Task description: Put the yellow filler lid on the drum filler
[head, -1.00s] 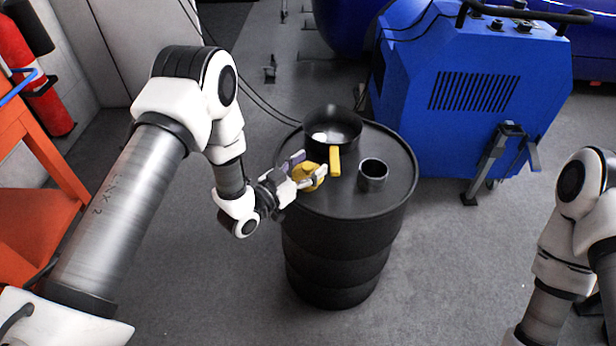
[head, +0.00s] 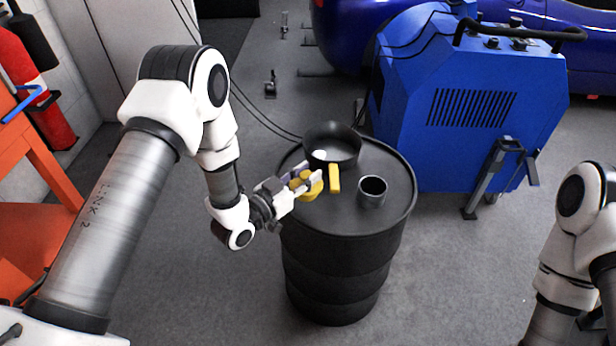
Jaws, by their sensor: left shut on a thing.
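The yellow filler lid (head: 304,186) is in my left gripper (head: 308,184), which is shut on it above the left part of the black drum's top. The fingers partly hide the lid. A small dark open-topped cup-like neck (head: 372,192) stands on the drum (head: 340,222), to the right of the lid and apart from it. A wider black round bowl (head: 333,143) sits behind on the drum top; I cannot tell for sure which of the two is the filler. My right gripper is outside the view; only part of that arm shows.
A yellow upright piece (head: 334,179) stands in front of the bowl, close to the right of my left fingertips. A blue machine (head: 465,110) is behind right of the drum. An orange rack (head: 40,160) and a red extinguisher (head: 40,105) are at left.

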